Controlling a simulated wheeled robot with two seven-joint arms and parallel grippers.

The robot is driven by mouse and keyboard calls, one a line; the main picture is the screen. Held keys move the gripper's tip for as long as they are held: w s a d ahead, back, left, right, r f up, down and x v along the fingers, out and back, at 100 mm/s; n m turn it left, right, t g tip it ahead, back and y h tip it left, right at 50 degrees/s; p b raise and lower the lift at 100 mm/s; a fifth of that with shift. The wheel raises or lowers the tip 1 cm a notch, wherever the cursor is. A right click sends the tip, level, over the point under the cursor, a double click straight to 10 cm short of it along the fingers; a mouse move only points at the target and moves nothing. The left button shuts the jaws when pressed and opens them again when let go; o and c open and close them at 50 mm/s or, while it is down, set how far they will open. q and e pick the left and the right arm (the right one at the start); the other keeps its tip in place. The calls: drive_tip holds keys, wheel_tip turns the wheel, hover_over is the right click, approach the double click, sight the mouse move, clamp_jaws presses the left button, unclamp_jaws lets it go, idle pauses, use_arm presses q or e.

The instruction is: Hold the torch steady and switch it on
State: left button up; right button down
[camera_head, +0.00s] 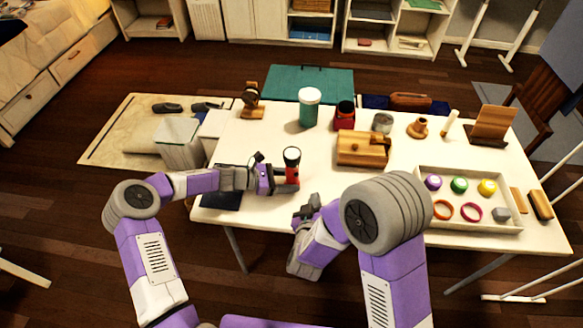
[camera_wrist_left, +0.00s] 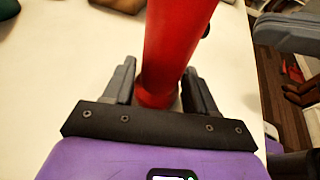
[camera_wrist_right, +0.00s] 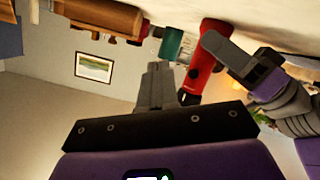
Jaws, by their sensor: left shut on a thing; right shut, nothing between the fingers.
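My left gripper (camera_head: 276,180) is shut around the red body from the left; the left wrist view shows the red body (camera_wrist_left: 172,50) between both fingers. My right gripper (camera_head: 309,208) is shut and empty, in front of the torch and slightly right. In the right wrist view its closed fingers (camera_wrist_right: 158,82) are beside the red torch (camera_wrist_right: 206,62), seemingly apart from it.
A wooden box (camera_head: 362,150) stands right of the torch, and a teal cup (camera_head: 309,110) behind it. A dark flat item (camera_head: 221,200) lies at the front left edge. The table between torch and tray is mostly clear.

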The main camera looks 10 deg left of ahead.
drive_tip(key=shift+w+a, duration=0.95)
drive_tip(key=shift+w, duration=0.15)
drive_tip(key=shift+w+a, duration=0.9)
drive_tip(key=shift+w, duration=0.2)
drive_tip(key=shift+w+a, duration=0.1)
drive_tip(key=shift+a, duration=0.05)
idle(0.3)
drive_tip(key=shift+w+a, duration=0.15)
drive_tip(key=shift+w, duration=0.1)
drive_tip(key=shift+w+a, duration=0.15)
drive_tip(key=shift+w, duration=0.05)
idle(0.6)
drive_tip(key=shift+s, duration=0.15)
drive_tip(key=shift+s+d, duration=0.4)
drive_tip(key=shift+d, duration=0.05)
drive_tip(key=shift+s+d, duration=1)
drive_tip(key=shift+s, duration=0.15)
drive_tip(key=shift+s+d, duration=0.95)
drive_tip(key=shift+s, duration=0.2)
